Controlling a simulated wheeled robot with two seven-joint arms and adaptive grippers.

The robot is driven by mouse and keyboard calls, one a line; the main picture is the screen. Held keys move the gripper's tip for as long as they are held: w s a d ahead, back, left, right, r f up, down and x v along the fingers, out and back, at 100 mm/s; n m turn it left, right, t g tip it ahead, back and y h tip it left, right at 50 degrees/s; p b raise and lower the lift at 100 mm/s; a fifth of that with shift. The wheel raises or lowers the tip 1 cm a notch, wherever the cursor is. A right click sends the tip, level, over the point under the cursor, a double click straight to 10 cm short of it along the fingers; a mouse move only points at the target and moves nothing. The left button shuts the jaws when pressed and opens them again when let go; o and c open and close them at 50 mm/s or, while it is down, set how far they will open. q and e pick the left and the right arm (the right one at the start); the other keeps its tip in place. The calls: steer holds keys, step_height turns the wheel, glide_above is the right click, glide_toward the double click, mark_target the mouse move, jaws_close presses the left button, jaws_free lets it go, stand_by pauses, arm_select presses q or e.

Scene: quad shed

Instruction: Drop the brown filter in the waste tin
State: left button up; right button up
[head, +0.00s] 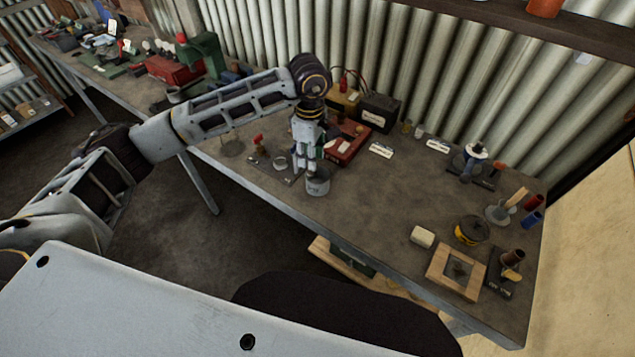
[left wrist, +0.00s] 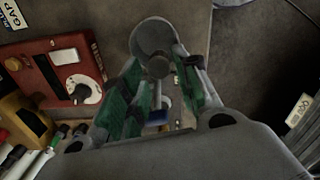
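The grey waste tin (head: 318,184) stands near the front edge of the bench. My left gripper (head: 309,163) points down just above and beside it. In the left wrist view, the tin (left wrist: 152,35) shows beyond the fingertips. The two green-padded fingers (left wrist: 160,85) stand apart. A small dark round shape with a stem shows between them, and I cannot tell what it is. I cannot make out a brown filter for certain. A brown cylinder (head: 513,256) stands tilted at the bench's right end. My right gripper is not in view.
A red box with a dial (head: 345,142) stands behind the gripper, and a black battery (head: 379,112) is behind that. The bench middle is clear.

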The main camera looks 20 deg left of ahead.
arm_select(q)
steer(key=shift+o, duration=0.9)
steer(key=shift+r, duration=0.15)
step_height(320, 180, up, 12)
steer(key=shift+s+f, duration=0.1)
steer(key=shift+f, duration=0.1)
stand_by(0.9)
